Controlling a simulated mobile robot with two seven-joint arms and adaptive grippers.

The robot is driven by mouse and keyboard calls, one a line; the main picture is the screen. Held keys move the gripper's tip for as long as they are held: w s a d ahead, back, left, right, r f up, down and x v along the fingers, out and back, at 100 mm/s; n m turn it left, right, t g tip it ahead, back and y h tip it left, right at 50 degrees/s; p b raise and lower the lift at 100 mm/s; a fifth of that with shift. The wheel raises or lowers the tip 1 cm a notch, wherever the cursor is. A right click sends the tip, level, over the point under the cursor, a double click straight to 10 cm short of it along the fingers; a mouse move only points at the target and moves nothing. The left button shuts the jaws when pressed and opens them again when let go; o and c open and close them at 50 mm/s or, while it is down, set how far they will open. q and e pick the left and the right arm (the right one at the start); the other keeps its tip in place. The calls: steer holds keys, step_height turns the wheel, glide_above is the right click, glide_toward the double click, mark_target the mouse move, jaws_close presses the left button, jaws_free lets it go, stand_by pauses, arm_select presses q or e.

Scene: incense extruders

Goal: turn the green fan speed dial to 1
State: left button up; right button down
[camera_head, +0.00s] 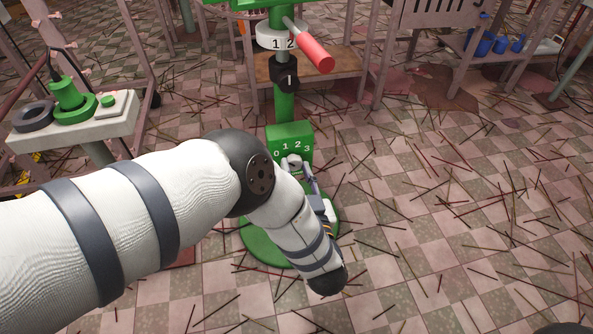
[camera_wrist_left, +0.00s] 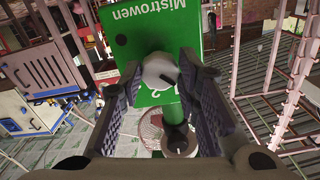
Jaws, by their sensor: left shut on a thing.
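The fan speed dial is a pale grey knob (camera_wrist_left: 160,70) on the front of a green box (camera_head: 290,132) marked 0, 1, 2, 3. In the head view the box stands at centre, and my left gripper (camera_head: 298,172) is at its front, hiding most of the knob. In the left wrist view my left gripper (camera_wrist_left: 163,90) has its two dark ridged fingers on either side of the knob, shut on it. A dark mark shows on the knob's right side, but I cannot tell which number it points to. My right gripper is not in view.
Above the box, a green post carries a white collar (camera_head: 270,38) marked 1 and 2, a red-handled lever (camera_head: 316,55) and a black knob (camera_head: 285,74). A pedestal (camera_head: 90,130) with a green button stands at left. Thin sticks litter the open tiled floor (camera_head: 440,240) at right.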

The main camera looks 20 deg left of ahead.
arm_select(q)
steer(key=shift+m, duration=2.2)
steer(key=shift+s, duration=0.1)
steer(key=o, duration=1.2)
steer(key=shift+c, duration=0.2)
steer(key=v, duration=0.7)
steer(key=shift+s+d, duration=0.15)
steer(key=shift+s, duration=0.05)
steer(key=shift+f, duration=0.1)
